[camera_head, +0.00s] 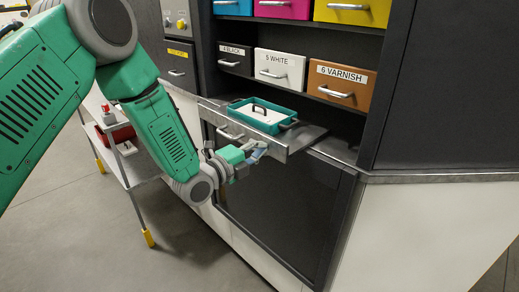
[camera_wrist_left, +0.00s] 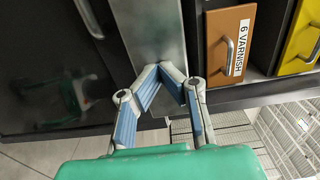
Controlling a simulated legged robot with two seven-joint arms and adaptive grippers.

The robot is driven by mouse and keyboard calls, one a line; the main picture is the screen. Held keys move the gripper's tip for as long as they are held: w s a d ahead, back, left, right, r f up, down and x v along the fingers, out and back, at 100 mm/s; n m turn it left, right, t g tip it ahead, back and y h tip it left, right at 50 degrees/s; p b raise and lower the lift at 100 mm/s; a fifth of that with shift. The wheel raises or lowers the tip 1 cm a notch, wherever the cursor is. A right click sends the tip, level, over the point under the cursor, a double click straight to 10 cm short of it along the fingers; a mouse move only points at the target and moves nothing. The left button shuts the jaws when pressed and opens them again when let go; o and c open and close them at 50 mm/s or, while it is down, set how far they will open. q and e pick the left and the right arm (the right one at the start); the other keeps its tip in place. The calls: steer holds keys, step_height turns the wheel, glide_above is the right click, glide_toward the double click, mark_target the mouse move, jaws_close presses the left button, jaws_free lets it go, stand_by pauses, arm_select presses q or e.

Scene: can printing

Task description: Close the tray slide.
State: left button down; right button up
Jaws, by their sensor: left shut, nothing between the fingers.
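The tray slide (camera_head: 213,117) is pulled out of the dark cabinet, with its metal front plate and handle facing me. A teal tray (camera_head: 287,120) with a white inside and a dark handle sits on the slide. My left gripper (camera_head: 259,150) is at the right part of the front plate, on its outer side. Its fingers are shut with nothing between them. In the left wrist view the shut fingertips (camera_wrist_left: 163,68) are in front of the metal plate (camera_wrist_left: 155,28); whether they touch it I cannot tell. My right gripper is not in view.
Above the slide are labelled drawers, among them 5 WHITE (camera_head: 279,69) and 6 VARNISH (camera_head: 341,84). A cart (camera_head: 135,168) with yellow-tipped legs stands at left. The counter (camera_head: 440,176) runs to the right. Floor in front is clear.

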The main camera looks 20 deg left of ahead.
mark_target(283, 139)
arm_select(q)
steer(key=b+x, duration=0.2)
steer(key=x, duration=0.2)
steer(key=b+x, duration=0.1)
steer(key=x, duration=0.4)
steer(key=shift+f+b, duration=0.2)
steer(key=shift+b, duration=0.2)
steer(key=shift+w+d+r, duration=0.15)
steer(key=shift+r, duration=0.1)
